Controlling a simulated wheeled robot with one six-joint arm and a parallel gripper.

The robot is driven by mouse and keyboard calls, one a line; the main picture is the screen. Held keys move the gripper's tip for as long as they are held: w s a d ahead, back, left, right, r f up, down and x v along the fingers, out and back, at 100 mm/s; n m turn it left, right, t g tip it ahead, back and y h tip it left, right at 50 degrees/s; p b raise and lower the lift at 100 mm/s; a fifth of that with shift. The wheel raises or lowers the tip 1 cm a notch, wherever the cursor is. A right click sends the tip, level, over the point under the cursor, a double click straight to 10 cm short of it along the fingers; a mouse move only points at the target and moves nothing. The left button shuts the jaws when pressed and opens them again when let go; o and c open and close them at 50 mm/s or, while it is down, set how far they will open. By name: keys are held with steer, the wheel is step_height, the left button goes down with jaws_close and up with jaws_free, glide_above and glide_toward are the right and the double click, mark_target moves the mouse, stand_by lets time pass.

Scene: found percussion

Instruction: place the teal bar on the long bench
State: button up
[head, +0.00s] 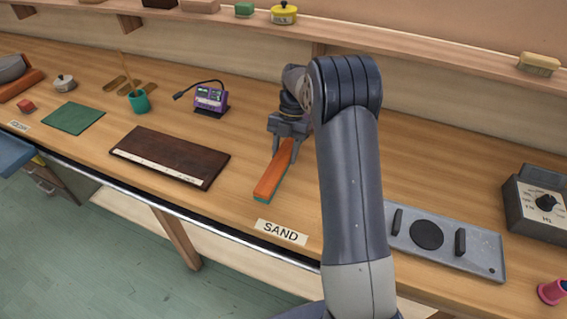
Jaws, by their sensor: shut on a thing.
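My gripper (284,137) is shut on the back end of a long bar (274,173), left of my arm. The bar is orange on top with a teal strip along its lower edge at the near end; no other teal bar is plain to see. The bar points toward the bench's front edge, just behind the SAND label (282,232). It is on or very slightly above the long wooden bench (235,215); I cannot tell if it touches. My arm hides part of the bench to the right.
Left of the bar lies a dark brown board (172,155), with a purple meter (210,98) behind it. A teal cup (139,101) and green mat (73,118) are farther left. A grey metal plate (450,245) and dial box (540,205) stand right. A shelf (420,75) runs above.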

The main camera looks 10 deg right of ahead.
steer(key=shift+f+p, duration=0.5)
steer(key=shift+f, duration=2.3)
steer(key=o, duration=1.1)
steer(key=shift+f, duration=0.1)
steer(key=b+v, duration=0.2)
steer(key=v, duration=1)
steer(key=shift+s, duration=0.1)
